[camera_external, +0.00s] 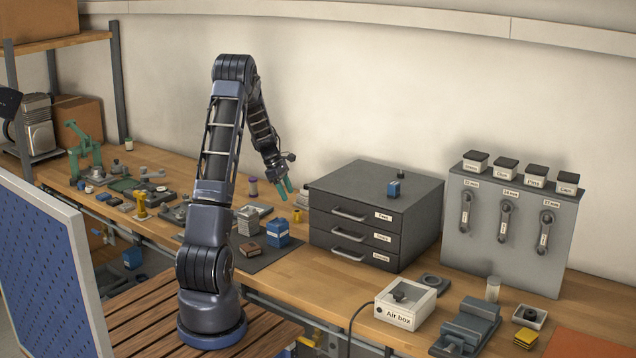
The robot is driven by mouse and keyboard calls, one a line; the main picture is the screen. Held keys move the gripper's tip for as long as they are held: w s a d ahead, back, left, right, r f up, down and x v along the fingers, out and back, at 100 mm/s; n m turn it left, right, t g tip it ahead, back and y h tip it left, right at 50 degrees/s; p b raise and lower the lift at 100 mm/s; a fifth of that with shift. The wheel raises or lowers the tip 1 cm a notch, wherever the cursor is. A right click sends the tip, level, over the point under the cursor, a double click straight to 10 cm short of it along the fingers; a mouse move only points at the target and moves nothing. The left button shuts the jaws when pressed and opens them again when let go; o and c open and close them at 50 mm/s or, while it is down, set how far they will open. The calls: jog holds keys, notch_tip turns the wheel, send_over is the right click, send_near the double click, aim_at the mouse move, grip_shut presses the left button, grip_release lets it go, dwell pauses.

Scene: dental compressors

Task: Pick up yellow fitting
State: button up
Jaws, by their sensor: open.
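My gripper (285,189) has green fingers and hangs above the bench, left of the grey drawer unit. It is open, and nothing shows between the fingers. A small yellow piece (297,215) stands on the bench just below and right of it, beside the drawer unit. A taller yellow fitting-like part (140,206) stands upright farther left among other parts. I cannot tell which of these is the yellow fitting. The gripper is apart from both.
A blue box (278,233) and a brown block (250,249) stand on a dark mat below the gripper. The grey drawer unit (340,240) is close on the right. A white air box (405,302) sits at front right.

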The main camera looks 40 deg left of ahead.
aim_at(296, 211)
jog(key=x, duration=0.4)
jog(key=shift+d+f, duration=0.15)
jog(key=shift+f, duration=0.1)
jog(key=shift+d+x, duration=0.2)
jog(key=shift+x, duration=2.5)
jog(key=shift+r, duration=0.15)
jog(key=c, duration=1.1)
jog(key=shift+c, duration=0.2)
